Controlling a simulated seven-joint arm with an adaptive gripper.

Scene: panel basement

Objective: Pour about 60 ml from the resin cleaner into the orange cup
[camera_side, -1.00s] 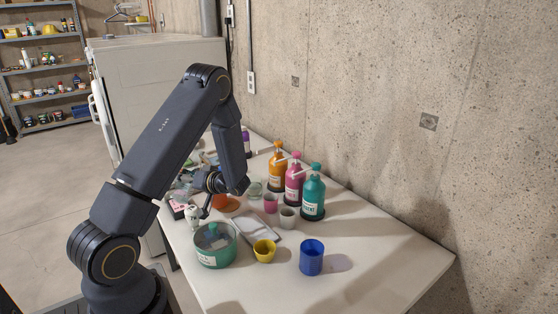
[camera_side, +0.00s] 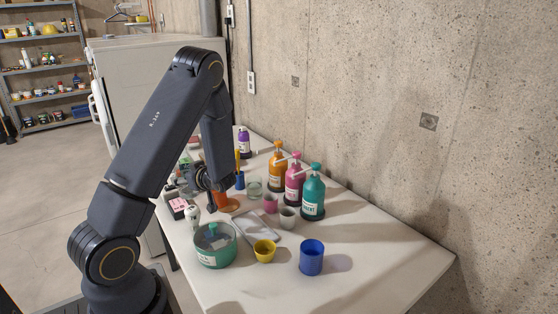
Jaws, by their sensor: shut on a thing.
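My gripper (camera_side: 207,187) is over the far left of the table, partly behind my own arm. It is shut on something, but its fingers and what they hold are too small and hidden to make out. An orange cup-like thing (camera_side: 221,200) shows just to the right of and below the gripper, at an orange disc (camera_side: 231,206) on the table; I cannot tell whether they touch. No label that I can read says resin cleaner, so I cannot tell which container it is.
Orange (camera_side: 276,170), pink (camera_side: 294,182) and teal (camera_side: 313,195) pump bottles stand along the wall side. Small cups, a yellow cup (camera_side: 264,251), a blue cup (camera_side: 311,258) and a green tub (camera_side: 215,247) stand nearer. A purple bottle (camera_side: 244,143) is behind. The front right table is clear.

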